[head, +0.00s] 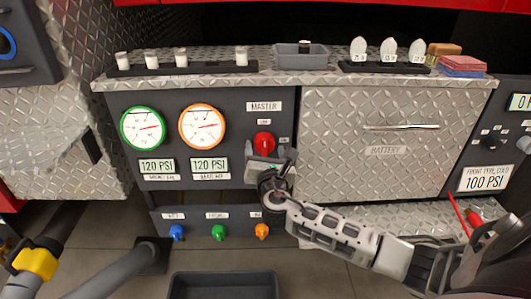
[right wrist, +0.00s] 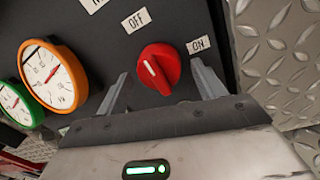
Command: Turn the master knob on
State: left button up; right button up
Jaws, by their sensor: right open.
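The red master knob (head: 264,143) sits on the dark panel below the MASTER label (head: 264,106). In the right wrist view the knob (right wrist: 159,67) is round, with a white mark on the side away from the ON label (right wrist: 200,44) and nearer the OFF label (right wrist: 137,19). My right gripper (head: 268,160) is open at the knob, from below in the head view. In the right wrist view its fingers (right wrist: 160,76) stand on both sides of the knob, with gaps visible. Contact is not visible.
A green gauge (head: 143,127) and an orange gauge (head: 203,125) are left of the knob. Blue, green (head: 218,231) and orange knobs line the lower panel. The battery drawer (head: 385,155) is to the right. A dark bin (head: 224,286) stands on the floor below.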

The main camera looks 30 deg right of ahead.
jog(key=c, duration=1)
